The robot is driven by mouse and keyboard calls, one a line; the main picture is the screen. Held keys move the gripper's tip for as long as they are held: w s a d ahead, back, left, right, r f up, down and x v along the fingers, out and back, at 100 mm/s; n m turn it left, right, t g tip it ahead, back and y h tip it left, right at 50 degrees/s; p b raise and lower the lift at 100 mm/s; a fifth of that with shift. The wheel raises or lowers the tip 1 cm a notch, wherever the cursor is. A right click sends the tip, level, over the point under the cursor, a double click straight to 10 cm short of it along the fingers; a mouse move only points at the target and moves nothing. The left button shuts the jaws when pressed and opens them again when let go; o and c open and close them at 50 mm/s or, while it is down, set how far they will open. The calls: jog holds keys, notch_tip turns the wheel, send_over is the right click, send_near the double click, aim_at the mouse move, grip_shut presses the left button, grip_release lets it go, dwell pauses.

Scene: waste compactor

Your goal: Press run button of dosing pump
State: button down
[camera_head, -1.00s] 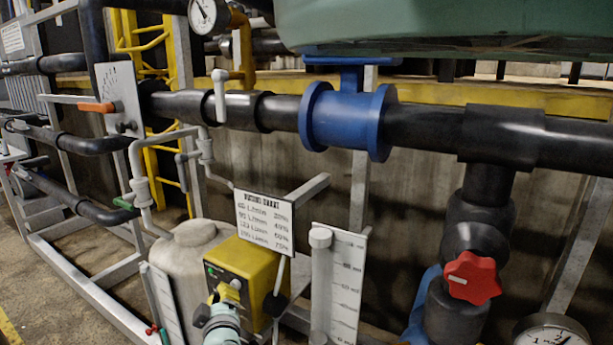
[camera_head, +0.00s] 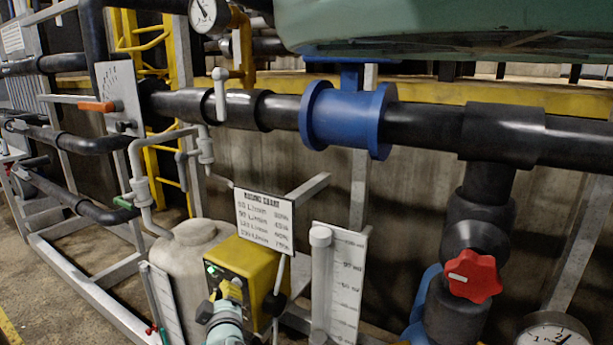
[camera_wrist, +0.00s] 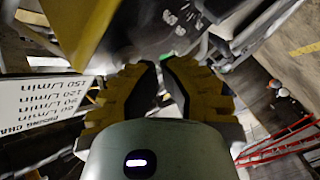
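The dosing pump (camera_head: 257,272) is a yellow box with a dark front panel, at the lower middle of the head view. A bright green light (camera_head: 211,270) shows on its panel. My gripper (camera_head: 230,286), with yellow-and-black fingers, is in front of the panel's lower part and hides some of its controls. In the wrist view the fingers (camera_wrist: 162,66) are close together with nothing visible held. The pump's yellow housing (camera_wrist: 88,28) and dark panel (camera_wrist: 150,22) lie just beyond the fingertips. I cannot tell whether they touch the panel.
A dosing chart (camera_head: 264,220) stands above the pump. A pale tank (camera_head: 190,255) is at its left and a measuring tube (camera_head: 320,275) at its right. A black pipe with a blue flange section (camera_head: 347,118) crosses above. A red valve knob (camera_head: 473,276) is at the right.

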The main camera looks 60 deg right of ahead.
jog(key=shift+a+r, duration=0.1)
jog(key=shift+a, duration=0.2)
jog(key=a, duration=0.2)
jog(key=a+b, duration=0.1)
jog(key=a, duration=0.1)
jog(key=a+b, duration=0.1)
jog(key=a, duration=0.1)
jog(key=shift+s, duration=0.3)
dwell(0.3)
